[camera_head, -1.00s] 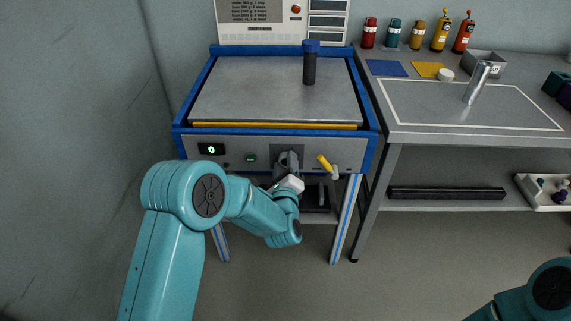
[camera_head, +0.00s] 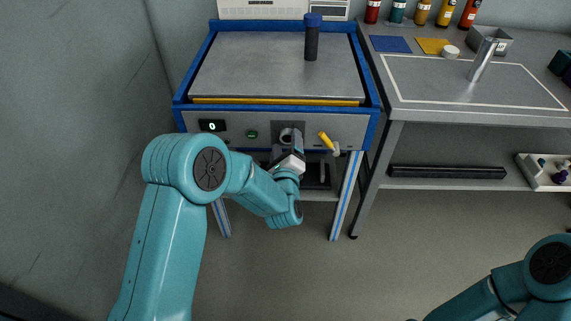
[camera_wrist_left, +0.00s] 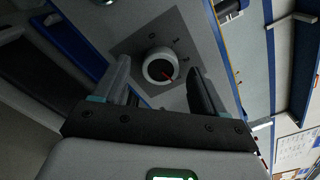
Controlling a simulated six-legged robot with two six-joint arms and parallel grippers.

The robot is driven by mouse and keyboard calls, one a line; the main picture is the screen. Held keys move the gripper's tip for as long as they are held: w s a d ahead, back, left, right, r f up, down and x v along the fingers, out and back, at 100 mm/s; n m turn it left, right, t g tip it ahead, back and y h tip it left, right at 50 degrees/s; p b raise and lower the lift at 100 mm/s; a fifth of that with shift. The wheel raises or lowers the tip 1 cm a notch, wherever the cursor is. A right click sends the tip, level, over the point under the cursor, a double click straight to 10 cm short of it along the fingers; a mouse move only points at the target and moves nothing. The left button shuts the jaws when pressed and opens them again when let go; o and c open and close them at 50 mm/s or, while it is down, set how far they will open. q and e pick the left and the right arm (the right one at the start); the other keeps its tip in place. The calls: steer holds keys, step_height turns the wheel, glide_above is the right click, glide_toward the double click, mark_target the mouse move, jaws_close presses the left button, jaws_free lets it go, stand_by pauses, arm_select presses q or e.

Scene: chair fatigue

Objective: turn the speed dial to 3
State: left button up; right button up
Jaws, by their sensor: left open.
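My left gripper (camera_wrist_left: 158,80) is open, with one finger to each side of the dial in the wrist view. I cannot tell whether either finger touches it. The right arm shows at the lower right, with its gripper out of view.
A yellow lever (camera_head: 326,141) is close to the right of the dial plate. A dark blue-capped cylinder (camera_head: 312,42) stands on the machine top. A workbench (camera_head: 440,116) stands at right.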

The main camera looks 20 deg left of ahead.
arm_select(q)
steer(key=v, duration=1.5)
steer(key=shift+p, duration=0.45)
